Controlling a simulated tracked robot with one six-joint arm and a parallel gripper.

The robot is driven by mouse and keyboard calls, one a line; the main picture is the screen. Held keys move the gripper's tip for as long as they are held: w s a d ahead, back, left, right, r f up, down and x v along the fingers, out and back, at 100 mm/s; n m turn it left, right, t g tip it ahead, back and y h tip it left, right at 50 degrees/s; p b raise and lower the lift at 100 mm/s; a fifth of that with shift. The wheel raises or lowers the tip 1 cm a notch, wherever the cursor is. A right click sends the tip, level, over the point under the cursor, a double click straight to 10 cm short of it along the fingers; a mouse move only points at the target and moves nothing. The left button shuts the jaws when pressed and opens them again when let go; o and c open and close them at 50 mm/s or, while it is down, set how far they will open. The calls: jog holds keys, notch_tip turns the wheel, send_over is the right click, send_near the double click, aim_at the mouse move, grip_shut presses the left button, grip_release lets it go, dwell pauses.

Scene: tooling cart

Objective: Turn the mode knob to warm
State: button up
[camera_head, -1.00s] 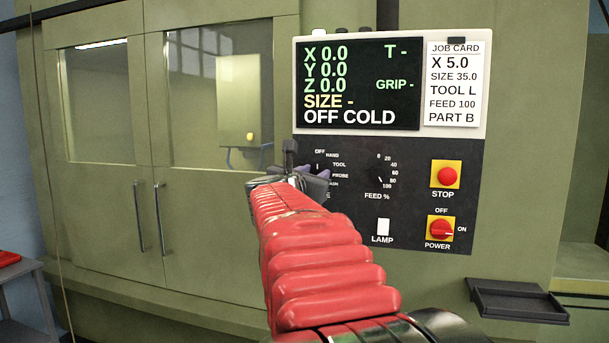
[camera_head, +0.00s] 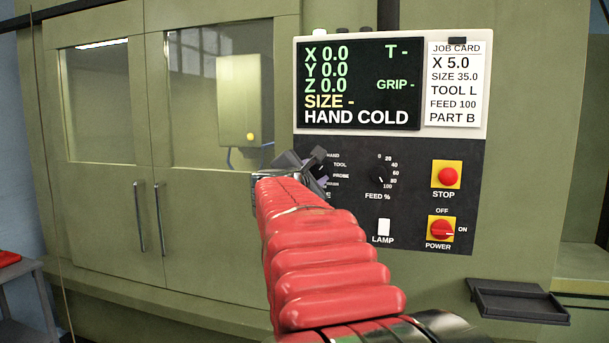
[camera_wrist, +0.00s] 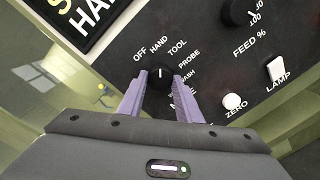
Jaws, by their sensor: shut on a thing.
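The mode knob (camera_wrist: 160,73) is a round black dial with a white pointer line. In the wrist view its pointer aims at about the HAND label; OFF, TOOL, PROBE and partly covered labels ring it. My gripper (camera_wrist: 160,84) has its two purple fingers on either side of the knob, shut on it. In the head view my gripper (camera_head: 318,170) is rolled at the panel and hides most of the knob. The screen (camera_head: 357,85) reads HAND COLD. The WARM label is hard to make out beside my gripper.
The FEED % knob (camera_head: 380,174), the white LAMP switch (camera_head: 384,227), the red STOP button (camera_head: 447,176) and the red POWER knob (camera_head: 441,229) are to the right on the panel. A white ZERO button (camera_wrist: 233,101) sits near my right finger. A small tray (camera_head: 517,299) juts out lower right.

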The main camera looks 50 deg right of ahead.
jog(key=m, duration=0.7)
jog(key=shift+s+d+y, duration=0.2)
jog(key=shift+s+y, duration=0.1)
jog(key=m, duration=0.3)
jog(key=shift+m+t, duration=0.3)
jog(key=shift+t, duration=0.1)
jog(key=m, duration=0.4)
jog(key=shift+f, duration=0.15)
jog(key=m+t, duration=0.1)
jog(key=m, duration=0.5)
jog(key=shift+f, duration=0.15)
jog(key=m, duration=0.6)
jog(key=shift+m, duration=0.3)
